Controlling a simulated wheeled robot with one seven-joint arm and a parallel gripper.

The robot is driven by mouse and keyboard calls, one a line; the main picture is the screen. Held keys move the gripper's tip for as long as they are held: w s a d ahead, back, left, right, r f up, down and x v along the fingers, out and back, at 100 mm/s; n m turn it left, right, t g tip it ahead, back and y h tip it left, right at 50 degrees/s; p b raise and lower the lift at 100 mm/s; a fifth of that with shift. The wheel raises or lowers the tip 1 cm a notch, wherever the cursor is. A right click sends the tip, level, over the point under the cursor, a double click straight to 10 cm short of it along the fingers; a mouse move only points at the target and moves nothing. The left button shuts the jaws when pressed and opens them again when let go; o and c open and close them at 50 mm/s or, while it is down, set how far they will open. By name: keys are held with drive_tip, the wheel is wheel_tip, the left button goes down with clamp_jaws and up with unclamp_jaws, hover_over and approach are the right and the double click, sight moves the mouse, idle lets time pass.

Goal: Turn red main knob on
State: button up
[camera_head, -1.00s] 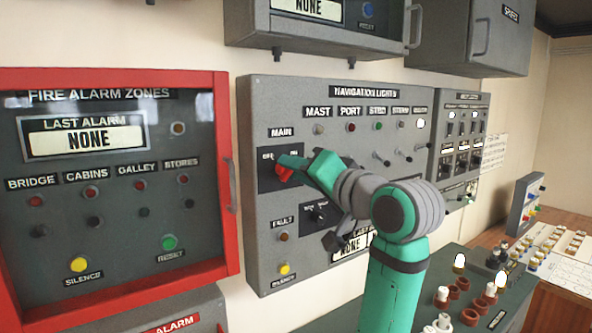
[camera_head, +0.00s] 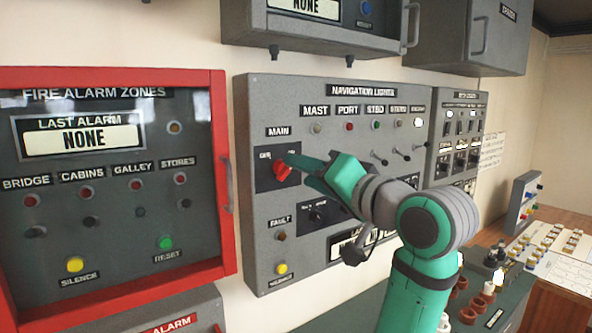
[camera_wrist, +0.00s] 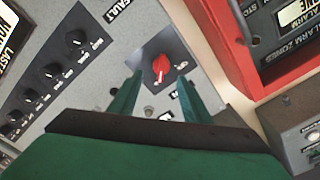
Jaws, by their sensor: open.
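The red main knob (camera_head: 282,172) sits on a dark square plate under the MAIN label, at the left of the grey navigation lights panel (camera_head: 262,215). In the wrist view the red knob (camera_wrist: 160,66) shows whole, with a white mark at one end. My gripper (camera_head: 303,168) is just right of the knob in the head view, its green fingers pointing at it. In the wrist view the fingers stand apart, with the knob showing beyond and between their tips. The gripper is open and appears clear of the knob. The plate's small position labels are too blurred to read.
A red-framed fire alarm panel (camera_head: 224,120) stands close at the left. Several small toggle levers (camera_head: 379,158) are right of my gripper. A smaller dark knob (camera_head: 318,214) lies below the main knob. A console with buttons (camera_head: 478,300) is at the lower right.

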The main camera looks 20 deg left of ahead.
drive_tip(key=v, duration=0.6)
drive_tip(key=shift+s+d, duration=0.2)
drive_tip(key=shift+s, duration=0.1)
drive_tip(key=shift+w, duration=0.1)
